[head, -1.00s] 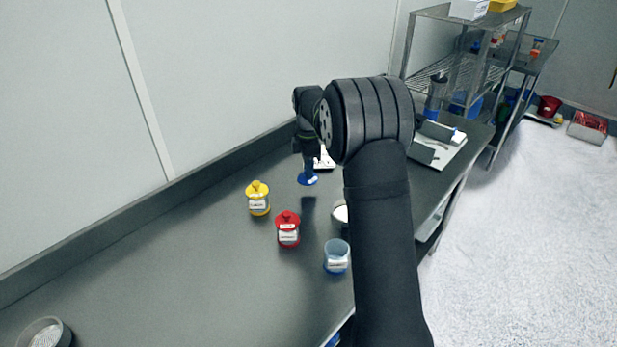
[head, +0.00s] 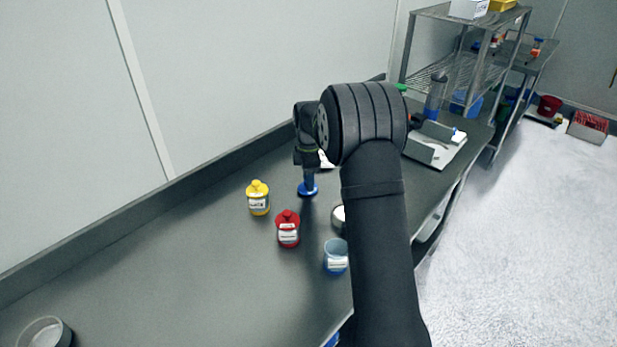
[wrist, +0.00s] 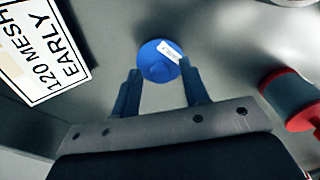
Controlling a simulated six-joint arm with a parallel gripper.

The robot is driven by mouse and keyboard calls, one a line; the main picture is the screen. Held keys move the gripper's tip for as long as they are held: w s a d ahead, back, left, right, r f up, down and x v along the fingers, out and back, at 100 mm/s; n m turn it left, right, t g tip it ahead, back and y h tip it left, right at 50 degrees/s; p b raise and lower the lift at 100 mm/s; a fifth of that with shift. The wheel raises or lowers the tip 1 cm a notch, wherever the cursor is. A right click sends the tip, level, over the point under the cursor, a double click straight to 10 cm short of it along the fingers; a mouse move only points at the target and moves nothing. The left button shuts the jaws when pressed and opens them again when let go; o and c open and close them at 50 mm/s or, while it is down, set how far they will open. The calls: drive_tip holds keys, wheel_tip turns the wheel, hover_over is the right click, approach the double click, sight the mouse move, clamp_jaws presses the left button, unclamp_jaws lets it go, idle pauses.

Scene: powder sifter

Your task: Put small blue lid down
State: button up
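The small blue lid (head: 307,189) sits on the grey bench, beyond the yellow and red jars. The wrist view shows the round lid (wrist: 158,66) from above, with a white label at its upper right. My gripper (wrist: 162,72) points down at the lid, its blue fingers spread to either side and clear of the lid's middle. The gripper (head: 309,182) is right above the lid in the head view, where the fingers partly overlap it. Any slight contact at the lid's edge is hard to make out.
A yellow jar (head: 258,199), a red jar (head: 288,229) and an open blue jar (head: 336,259) stand nearer. A "120 MESH EARLY" label (wrist: 40,52) is left of the gripper. A round sieve (head: 45,333) is at the near left.

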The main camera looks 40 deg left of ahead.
wheel_tip(320, 180, up, 12)
drive_tip(key=shift+r, duration=0.15)
idle(0.4)
wheel_tip(320, 180, down, 12)
drive_tip(key=shift+r, duration=1.65)
drive_tip(key=shift+f, duration=0.15)
